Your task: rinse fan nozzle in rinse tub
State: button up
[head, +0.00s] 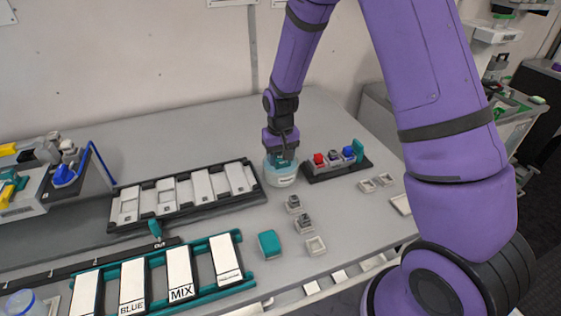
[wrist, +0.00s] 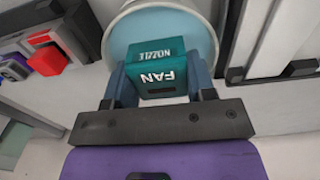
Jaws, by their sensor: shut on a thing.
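The fan nozzle (wrist: 160,68) is a teal block marked "FAN NOZZLE" in the wrist view. My gripper (wrist: 160,88) is shut on it, one finger on each side. The rinse tub (head: 281,178) is a round, pale tub with a label on its front, standing on the table in the head view. Its pale blue inside (wrist: 128,35) lies behind the nozzle in the wrist view. My gripper (head: 281,158) points down at the tub's mouth in the head view. I cannot tell how deep the nozzle sits in the tub.
A dark rack with red, grey and blue blocks (head: 335,160) stands close right of the tub. A black tray of white plates (head: 185,197) is close on the left. Small grey blocks (head: 303,224) and a teal block (head: 269,244) lie in front. The table behind is clear.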

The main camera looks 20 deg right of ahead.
aim_at(281, 154)
jog(key=shift+r, duration=2.95)
jog(key=shift+s, duration=0.1)
